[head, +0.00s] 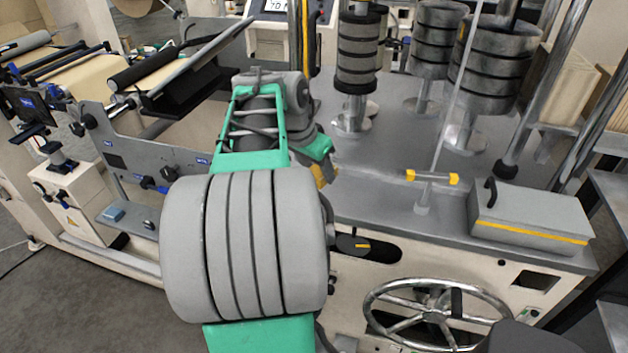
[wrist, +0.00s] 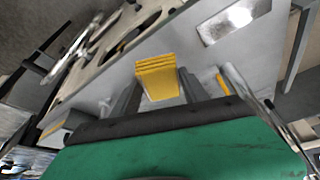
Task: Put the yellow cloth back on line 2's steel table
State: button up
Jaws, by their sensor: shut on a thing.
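The yellow cloth (wrist: 157,80) is a folded, layered pad between the two grey fingers of my gripper (wrist: 158,88) in the wrist view. The gripper is shut on it. In the head view a small part of the yellow cloth (head: 323,178) shows past my arm, and the gripper itself is mostly hidden. The cloth is over or near the front left of a grey steel tabletop (head: 380,190). I cannot tell whether it touches the top. No label shows which line this table belongs to.
A grey box with a yellow stripe (head: 530,217) sits at the tabletop's right front. Ringed rollers (head: 357,60) stand at the back. A handwheel (head: 437,308) is below the front edge. Bare top lies between them.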

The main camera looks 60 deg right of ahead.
jog(key=w+d+f, duration=0.1)
jog(key=f, duration=0.1)
jog(key=w+d+f, duration=0.1)
jog(key=d+f, duration=0.1)
jog(key=w+d+f+p, duration=0.1)
jog(key=d, duration=0.1)
jog(key=shift+w+f, duration=0.1)
jog(key=shift+f, duration=0.3)
jog(key=f, duration=0.1)
jog(key=f+p, duration=0.1)
jog(key=f, duration=0.1)
jog(key=shift+w+d+f, duration=0.15)
jog(key=shift+d+f, duration=0.05)
jog(key=shift+f, duration=0.4)
jog(key=o, duration=1.3)
